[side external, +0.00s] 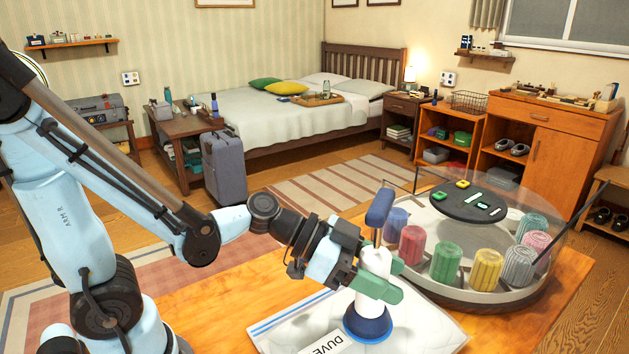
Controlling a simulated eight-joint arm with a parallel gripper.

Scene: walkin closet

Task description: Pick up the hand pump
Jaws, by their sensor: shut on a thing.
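The hand pump (376,262) has a white body, a slanted blue handle at the top and a wide dark-blue round base. It stands roughly upright over a clear storage bag (430,330) with a label reading "DUVE". My gripper (392,280) reaches in from the left, with its green fingers shut on the pump's white body. Part of the body is hidden behind the fingers. The base appears to be at the bag's surface, but I cannot tell whether it touches it.
A round clear-walled carousel (478,297) with several rolled coloured cloths stands close to the right of the pump. The bag and carousel are on a wooden table (222,300). Bare tabletop shows left of the bag. A bed and shelves stand farther back.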

